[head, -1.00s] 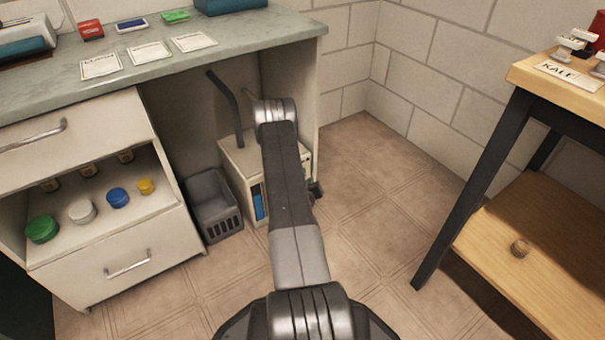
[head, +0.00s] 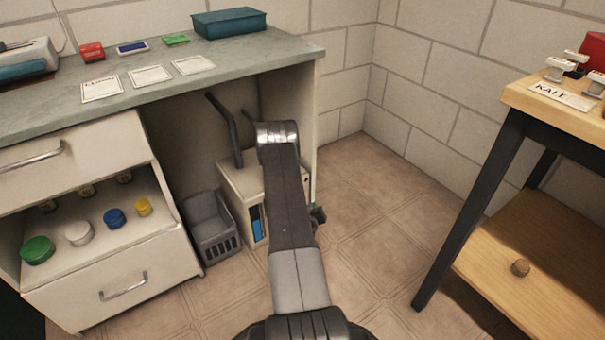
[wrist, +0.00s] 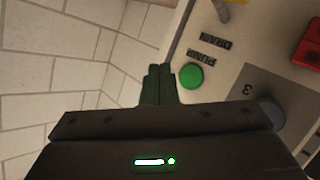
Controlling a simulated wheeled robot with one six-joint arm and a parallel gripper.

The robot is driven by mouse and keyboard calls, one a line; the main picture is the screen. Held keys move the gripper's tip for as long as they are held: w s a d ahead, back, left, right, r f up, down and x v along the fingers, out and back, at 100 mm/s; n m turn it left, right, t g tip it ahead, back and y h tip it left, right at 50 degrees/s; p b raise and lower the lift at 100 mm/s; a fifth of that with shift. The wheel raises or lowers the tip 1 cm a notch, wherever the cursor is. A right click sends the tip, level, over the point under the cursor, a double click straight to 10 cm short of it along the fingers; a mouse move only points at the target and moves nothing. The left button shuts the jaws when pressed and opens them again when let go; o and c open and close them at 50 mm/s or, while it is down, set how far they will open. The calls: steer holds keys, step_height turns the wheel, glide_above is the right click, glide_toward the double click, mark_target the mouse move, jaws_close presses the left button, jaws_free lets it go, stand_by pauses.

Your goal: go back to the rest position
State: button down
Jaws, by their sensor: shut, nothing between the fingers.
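My gripper (wrist: 158,85) shows in the wrist view with its two dark fingers together and nothing between them. The fingers point toward a light panel (wrist: 228,15) with a round green button (wrist: 190,77), the labels DRAIN and PUMP, a red part (wrist: 308,42) and a grey plate marked 3 (wrist: 250,95). The fingertips appear beside the button in the picture; I cannot tell whether they touch anything. In the head view my arm reaches forward and bends down, hiding most of the gripper.
A white unit (head: 234,180) stands under the grey-green bench (head: 215,72), partly behind my arm. A grey basket (head: 208,228) is beside it. A wooden table (head: 590,118) stands right. Floor (head: 375,240) between is clear.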

steer(key=shift+w+a, duration=0.65)
steer(key=shift+w, duration=0.2)
steer(key=s+d, duration=0.3)
steer(key=s, duration=0.2)
steer(key=shift+d, duration=0.25)
steer(key=shift+w, duration=0.15)
